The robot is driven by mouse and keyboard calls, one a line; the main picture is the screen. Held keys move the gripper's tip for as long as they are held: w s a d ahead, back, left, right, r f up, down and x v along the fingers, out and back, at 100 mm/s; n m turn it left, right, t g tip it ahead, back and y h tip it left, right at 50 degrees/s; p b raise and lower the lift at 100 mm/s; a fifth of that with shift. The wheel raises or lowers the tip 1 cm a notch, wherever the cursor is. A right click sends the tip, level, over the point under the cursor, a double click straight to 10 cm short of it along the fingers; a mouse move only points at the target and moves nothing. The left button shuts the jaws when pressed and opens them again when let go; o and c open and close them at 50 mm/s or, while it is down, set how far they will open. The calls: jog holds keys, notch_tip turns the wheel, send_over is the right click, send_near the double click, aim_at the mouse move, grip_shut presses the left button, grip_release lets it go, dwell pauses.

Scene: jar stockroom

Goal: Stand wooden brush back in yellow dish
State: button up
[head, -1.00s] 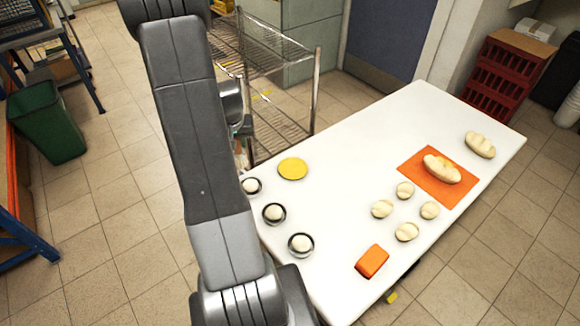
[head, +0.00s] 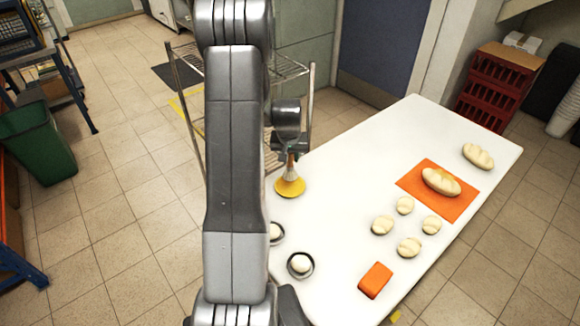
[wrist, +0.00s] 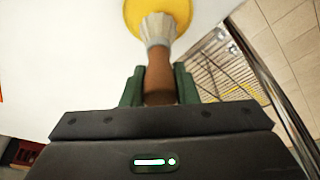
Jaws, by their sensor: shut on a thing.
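The wooden brush (wrist: 159,75) is upright in my gripper (wrist: 159,88), its brown handle between the green fingers in the wrist view. Its pale bristles (wrist: 157,30) point toward the yellow dish (wrist: 181,10) and overlap it in that view. In the head view the brush (head: 290,172) stands over the yellow dish (head: 290,188), which lies near the table's left edge. My gripper (head: 291,154) is at the top of the handle, partly hidden by my arm. I cannot tell whether the bristles touch the dish.
The white table (head: 340,190) holds dark-rimmed bowls with pale balls, such as one (head: 300,265) at the front left. Several dough pieces, an orange mat (head: 462,205) with a loaf, and an orange block (head: 375,281) lie right. A wire rack (head: 312,95) stands behind.

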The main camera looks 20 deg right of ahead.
aim_at(290, 163)
jog(key=shift+f+p, duration=0.35)
jog(key=shift+f, duration=1.75)
jog(key=shift+f, duration=0.25)
jog(key=o, duration=1)
jog(key=shift+r, duration=0.1)
jog(key=shift+r, duration=0.15)
jog(key=b+v, duration=0.1)
jog(key=v, duration=1.1)
